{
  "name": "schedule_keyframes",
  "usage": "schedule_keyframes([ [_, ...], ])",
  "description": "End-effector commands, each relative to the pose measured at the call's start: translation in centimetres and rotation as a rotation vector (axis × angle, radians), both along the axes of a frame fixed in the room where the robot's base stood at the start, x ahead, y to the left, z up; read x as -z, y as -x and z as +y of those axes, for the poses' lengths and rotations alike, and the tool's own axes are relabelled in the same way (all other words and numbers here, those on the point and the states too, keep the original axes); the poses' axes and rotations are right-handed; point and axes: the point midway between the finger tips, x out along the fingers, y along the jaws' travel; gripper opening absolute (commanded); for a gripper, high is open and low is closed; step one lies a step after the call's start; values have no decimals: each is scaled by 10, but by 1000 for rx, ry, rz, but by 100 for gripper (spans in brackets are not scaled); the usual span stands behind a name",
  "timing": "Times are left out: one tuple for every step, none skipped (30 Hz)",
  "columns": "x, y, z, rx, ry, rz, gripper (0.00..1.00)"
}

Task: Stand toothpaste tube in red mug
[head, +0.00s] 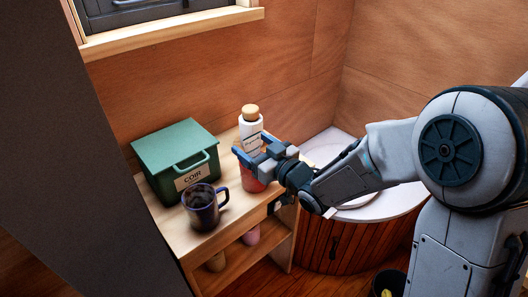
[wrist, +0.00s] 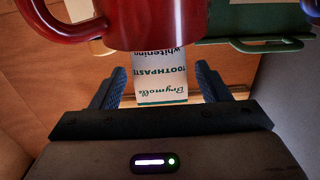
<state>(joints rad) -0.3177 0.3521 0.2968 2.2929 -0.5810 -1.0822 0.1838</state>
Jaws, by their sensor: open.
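The red mug (head: 252,182) stands on the wooden shelf top, just below my gripper (head: 252,148) in the head view. The wrist view looks upside down, with the red mug (wrist: 165,20) along its top edge. The white toothpaste tube (wrist: 160,88), with teal lettering and stripes, projects from the mug's mouth, its mug-side end hidden by the mug wall. The open fingers (wrist: 156,74) stand on either side of the tube, with gaps showing beside it. In the head view the tube is mostly hidden by my gripper.
A green lidded box (head: 175,150) and a dark mug of dark liquid (head: 202,208) stand left of the red mug. A white bottle with a wooden cap (head: 250,122) is close behind my gripper. A round white basin (head: 375,208) lies to the right, under my arm.

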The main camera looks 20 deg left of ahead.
Motion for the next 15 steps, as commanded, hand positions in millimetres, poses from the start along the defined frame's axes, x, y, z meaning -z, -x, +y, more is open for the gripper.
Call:
schedule_keyframes([
  [0, 1, -5, 2, 0, -1, 69],
  [0, 3, -8, 2, 1, 0, 69],
  [0, 6, -13, 2, 1, 0, 69],
  [0, 8, -18, 2, 0, -1, 69],
  [1, 11, -23, 3, 0, -1, 69],
  [0, 14, -31, 5, 1, -2, 69],
  [0, 17, -37, 4, 1, -3, 69],
  [0, 21, -44, 5, 1, -2, 69],
  [0, 26, -53, 5, 1, -2, 69],
  [0, 29, -60, 5, 1, -2, 69],
  [0, 32, -67, 5, 0, -2, 69],
  [0, 37, -75, 5, 1, -2, 69],
  [0, 40, -83, 6, 1, -3, 69],
  [0, 43, -89, 6, 1, -3, 69],
  [0, 48, -98, 5, 1, -2, 69],
])
